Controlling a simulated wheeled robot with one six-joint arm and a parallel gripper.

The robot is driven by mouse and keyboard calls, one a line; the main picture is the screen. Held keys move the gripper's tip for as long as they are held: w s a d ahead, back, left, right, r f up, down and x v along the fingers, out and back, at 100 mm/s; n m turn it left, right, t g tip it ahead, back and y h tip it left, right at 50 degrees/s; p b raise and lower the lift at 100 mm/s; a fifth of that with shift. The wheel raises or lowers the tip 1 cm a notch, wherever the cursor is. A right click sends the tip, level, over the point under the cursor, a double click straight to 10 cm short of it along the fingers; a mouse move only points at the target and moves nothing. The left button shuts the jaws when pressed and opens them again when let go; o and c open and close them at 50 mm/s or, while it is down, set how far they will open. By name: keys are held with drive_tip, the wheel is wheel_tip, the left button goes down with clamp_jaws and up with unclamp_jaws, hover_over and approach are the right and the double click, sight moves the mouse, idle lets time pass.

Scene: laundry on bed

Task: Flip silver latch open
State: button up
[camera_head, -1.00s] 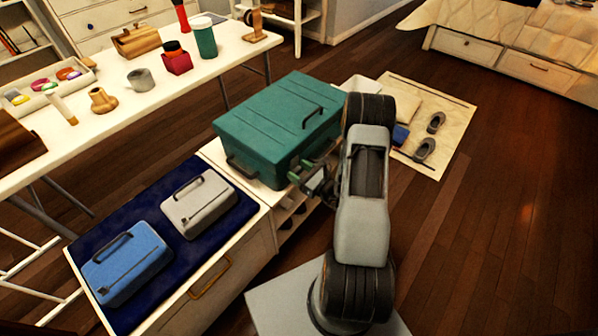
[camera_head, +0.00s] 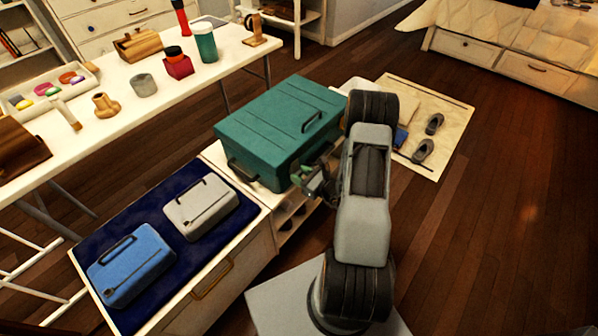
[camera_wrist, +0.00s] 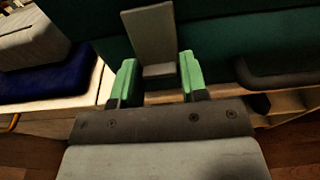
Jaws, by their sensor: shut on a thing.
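The silver latch (camera_wrist: 152,38) is a flat grey plate on the side of the teal case (camera_head: 270,125). In the wrist view it stands upright, with its lower part between my green fingertips. My gripper (camera_wrist: 157,80) is shut on the latch, one finger at each side. In the head view my gripper (camera_head: 304,176) is at the case's near right side, and the latch is too small and covered to make out there.
The case rests on a white cabinet, with a dark handle (camera_wrist: 280,76) right of my gripper. A grey case (camera_head: 200,207) and a blue case (camera_head: 130,264) lie on a navy cloth to the left. A cluttered white table stands behind. Open wooden floor lies right.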

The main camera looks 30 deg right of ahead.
sight(299, 174)
drive_tip(key=r+g+p, duration=0.1)
drive_tip(key=p, duration=0.1)
drive_tip(key=s+g+h+p, duration=0.1)
drive_tip(key=g+p, duration=0.1)
drive_tip(key=r+g+h+p, duration=0.1)
drive_tip(key=p, duration=0.1)
drive_tip(key=shift+s+d+r+g, duration=0.35)
drive_tip(key=shift+d+g, duration=0.05)
drive_tip(key=g+p, duration=0.1)
drive_tip(key=r+g+h+p, duration=0.1)
drive_tip(key=p, duration=0.1)
drive_tip(key=shift+s+d+r+g+h, duration=0.1)
drive_tip(key=shift+s+g+h, duration=0.15)
drive_tip(key=shift+g+h, duration=0.05)
drive_tip(key=r+g+h+p, duration=0.1)
drive_tip(key=g+p, duration=0.1)
drive_tip(key=p, duration=0.4)
drive_tip(key=r+g+h+p, duration=0.1)
drive_tip(key=g+p, duration=0.1)
drive_tip(key=p, duration=0.4)
drive_tip(key=shift+s+r+g, duration=0.2)
drive_tip(key=shift+r+g, duration=0.1)
drive_tip(key=shift+g, duration=0.1)
drive_tip(key=shift+p, duration=0.7)
drive_tip(key=shift+f+g+h+p, duration=0.15)
drive_tip(key=shift+g+h+p, duration=0.25)
drive_tip(key=shift+p, duration=1)
